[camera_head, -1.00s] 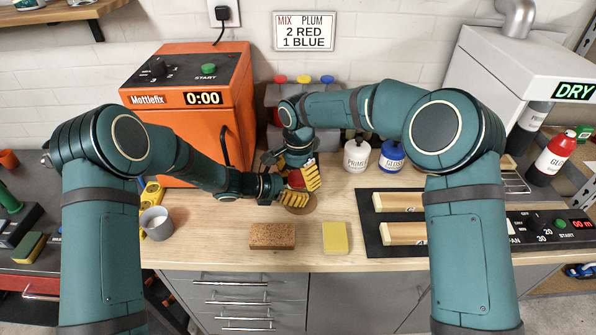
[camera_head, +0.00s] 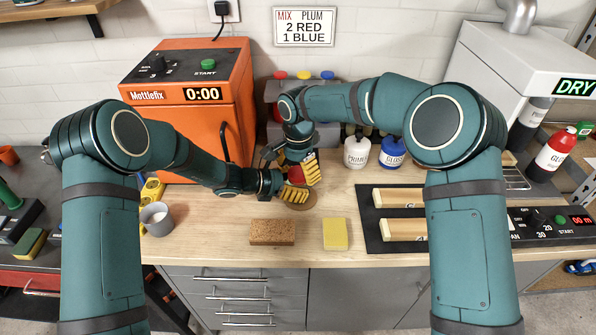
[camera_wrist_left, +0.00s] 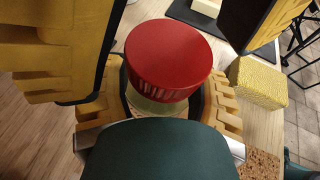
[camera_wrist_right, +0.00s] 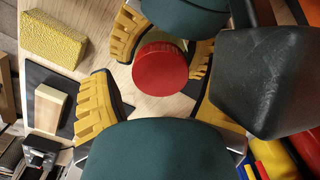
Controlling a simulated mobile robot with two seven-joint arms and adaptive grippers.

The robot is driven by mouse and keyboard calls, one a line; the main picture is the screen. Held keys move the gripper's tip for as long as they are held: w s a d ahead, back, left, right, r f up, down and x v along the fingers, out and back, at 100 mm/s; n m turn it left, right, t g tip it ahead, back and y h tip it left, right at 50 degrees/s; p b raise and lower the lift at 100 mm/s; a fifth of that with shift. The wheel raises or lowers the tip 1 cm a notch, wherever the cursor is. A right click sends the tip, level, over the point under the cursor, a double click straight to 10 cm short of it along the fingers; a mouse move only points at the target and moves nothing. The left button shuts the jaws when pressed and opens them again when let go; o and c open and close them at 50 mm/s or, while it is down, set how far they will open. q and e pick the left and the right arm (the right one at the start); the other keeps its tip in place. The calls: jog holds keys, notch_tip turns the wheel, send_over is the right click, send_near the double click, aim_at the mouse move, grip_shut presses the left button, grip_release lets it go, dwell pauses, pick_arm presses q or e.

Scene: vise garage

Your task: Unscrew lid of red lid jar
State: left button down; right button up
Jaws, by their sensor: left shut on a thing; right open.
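The jar has a red ribbed lid (camera_wrist_left: 170,58) and a pale clear body (camera_wrist_left: 155,104) below it in the left wrist view. The lid (camera_wrist_right: 160,68) also shows in the right wrist view and partly in the head view (camera_head: 296,174). My left gripper (camera_head: 290,194) is shut on the jar's body, low over the bench. My right gripper (camera_head: 292,164) is open above the jar. Its yellow-padded fingers are spread, one on each side of the lid, apparently clear of it. The lid sits on the jar; whether it is loosened cannot be told.
A brown sponge block (camera_head: 272,232) and a yellow sponge (camera_head: 335,234) lie in front. A grey cup (camera_head: 157,219) stands left, near the orange Mottlefix machine (camera_head: 190,110). White (camera_head: 357,153) and blue (camera_head: 392,153) containers stand behind. A black mat with wooden bars (camera_head: 400,200) lies right.

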notch_tip(320, 180, up, 4)
jog(key=shift+r, duration=0.1)
pick_arm(q)
grip_release()
